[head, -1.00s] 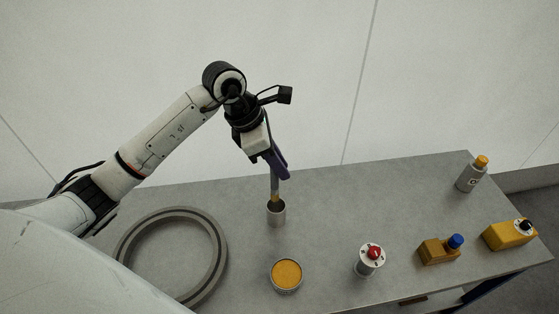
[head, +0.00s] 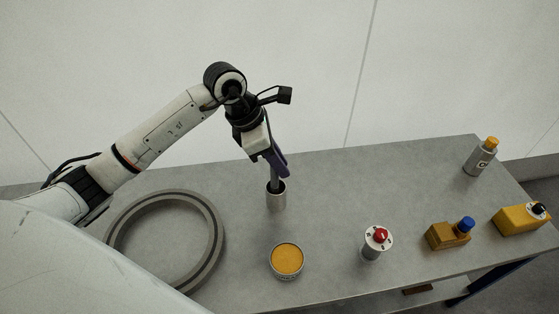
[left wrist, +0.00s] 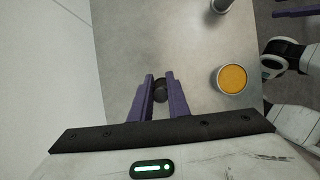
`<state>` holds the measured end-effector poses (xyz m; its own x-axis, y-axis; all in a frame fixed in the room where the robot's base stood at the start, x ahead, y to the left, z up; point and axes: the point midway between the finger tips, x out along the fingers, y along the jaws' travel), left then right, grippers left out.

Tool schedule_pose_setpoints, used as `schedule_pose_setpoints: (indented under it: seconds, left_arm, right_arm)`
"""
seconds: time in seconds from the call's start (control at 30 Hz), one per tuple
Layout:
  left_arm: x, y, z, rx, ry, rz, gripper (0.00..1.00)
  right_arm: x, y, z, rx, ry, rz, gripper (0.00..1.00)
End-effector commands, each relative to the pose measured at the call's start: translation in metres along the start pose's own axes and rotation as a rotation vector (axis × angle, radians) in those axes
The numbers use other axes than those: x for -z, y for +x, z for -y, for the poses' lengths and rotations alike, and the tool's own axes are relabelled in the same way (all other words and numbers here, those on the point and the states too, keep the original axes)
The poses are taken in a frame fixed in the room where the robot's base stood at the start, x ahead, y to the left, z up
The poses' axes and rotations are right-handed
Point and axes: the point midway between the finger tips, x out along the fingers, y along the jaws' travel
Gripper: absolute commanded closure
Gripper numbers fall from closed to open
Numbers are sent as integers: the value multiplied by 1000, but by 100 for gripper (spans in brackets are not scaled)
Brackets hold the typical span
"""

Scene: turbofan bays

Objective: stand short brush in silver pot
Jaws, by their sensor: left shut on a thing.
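The silver pot (head: 277,201) stands upright on the grey table, left of the middle in the head view. My left gripper (head: 280,171) is directly above it, with its dark purple fingers close to the rim. It is shut on the short brush (head: 272,172), a grey upright handle of which only a short piece shows. The brush's lower end is inside the pot and hidden by its wall. In the left wrist view my left gripper (left wrist: 161,92) points down at a dark round shape between its fingers; I cannot tell brush from pot there.
A grey ring (head: 213,244) lies left of the pot. An orange-topped tin (head: 287,260) is in front. To the right stand a red-button post (head: 377,242), a blue-knobbed yellow block (head: 448,235), a yellow box (head: 520,219) and an orange-capped bottle (head: 480,157). Table behind the pot is clear.

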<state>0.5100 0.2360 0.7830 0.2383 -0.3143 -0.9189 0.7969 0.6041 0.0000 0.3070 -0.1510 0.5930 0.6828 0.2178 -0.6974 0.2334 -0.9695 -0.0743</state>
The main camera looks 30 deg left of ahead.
Motion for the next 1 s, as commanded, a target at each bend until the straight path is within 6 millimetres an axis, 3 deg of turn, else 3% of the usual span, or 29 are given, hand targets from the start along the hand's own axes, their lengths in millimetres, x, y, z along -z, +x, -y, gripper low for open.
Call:
schedule_pose_setpoints:
  seconds: [0.2, 0.23, 0.37, 0.73, 1.0]
  left_arm:
    - [0, 0, 0, 0, 0, 1, 100]
    - [0, 0, 0, 0, 0, 1, 83]
    - [0, 0, 0, 0, 0, 1, 63]
    - [-1, -7, -1, -2, 1, 2, 63]
    - [0, -56, -1, -5, 3, 1, 63]
  right_arm:
    - [2, 0, 1, 1, 1, -3, 65]
    - [2, 0, 1, 1, 1, -3, 65]
    - [1, 0, 1, 1, 1, -3, 65]
    - [-1, 0, 1, 1, 2, 1, 65]
    - [-1, -1, 1, 1, 3, 2, 65]
